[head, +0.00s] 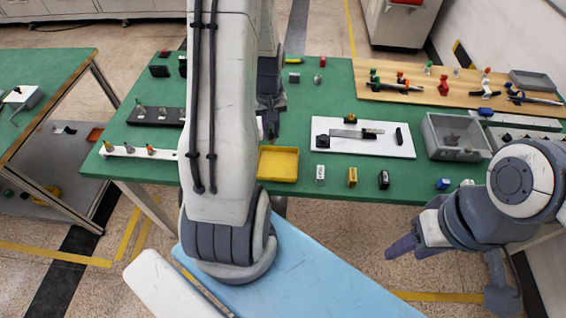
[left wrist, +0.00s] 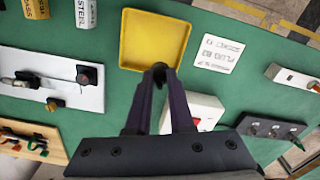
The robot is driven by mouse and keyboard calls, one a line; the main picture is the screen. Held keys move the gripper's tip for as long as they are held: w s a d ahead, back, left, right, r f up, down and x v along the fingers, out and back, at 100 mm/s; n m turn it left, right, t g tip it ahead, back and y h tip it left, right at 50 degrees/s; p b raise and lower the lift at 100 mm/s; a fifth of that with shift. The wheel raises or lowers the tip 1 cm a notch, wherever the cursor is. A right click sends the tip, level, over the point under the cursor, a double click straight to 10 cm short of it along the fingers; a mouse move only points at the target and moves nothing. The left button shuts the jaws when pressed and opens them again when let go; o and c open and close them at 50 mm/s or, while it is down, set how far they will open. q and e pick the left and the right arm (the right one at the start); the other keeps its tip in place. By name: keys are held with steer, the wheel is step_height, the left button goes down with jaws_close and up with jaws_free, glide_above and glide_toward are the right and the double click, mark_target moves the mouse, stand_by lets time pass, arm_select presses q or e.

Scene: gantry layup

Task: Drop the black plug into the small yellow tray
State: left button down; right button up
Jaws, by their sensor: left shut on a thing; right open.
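The small yellow tray (head: 278,150) lies on the green table, just right of my left arm in the head view. It also shows in the left wrist view (left wrist: 152,35), empty where visible. My left gripper (head: 270,128) is shut on the black plug (left wrist: 159,66). In the left wrist view, the fingertips (left wrist: 160,76) and plug overlap the tray's near edge; the height above the tray is hard to tell. The plug cannot be made out in the head view. My right gripper (head: 402,249) is open and empty, off the table's front edge.
In the left wrist view, a white printed card (left wrist: 217,54) lies beside the tray, and a white box with a red button (left wrist: 196,112) sits behind the fingers. A white board (head: 385,148), small labelled blocks (head: 352,176) and a grey bin (head: 432,145) stand to the right.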

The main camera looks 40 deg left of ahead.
arm_select(q)
step_height(320, 180, down, 5)
steer(key=b, duration=0.3)
steer(key=shift+r, duration=0.1)
steer(key=c, duration=0.7)
jaws_free()
steer(key=shift+r, duration=0.1)
step_height(320, 180, up, 10)
steer(key=shift+r+b, duration=0.2)
steer(key=shift+b, duration=0.15)
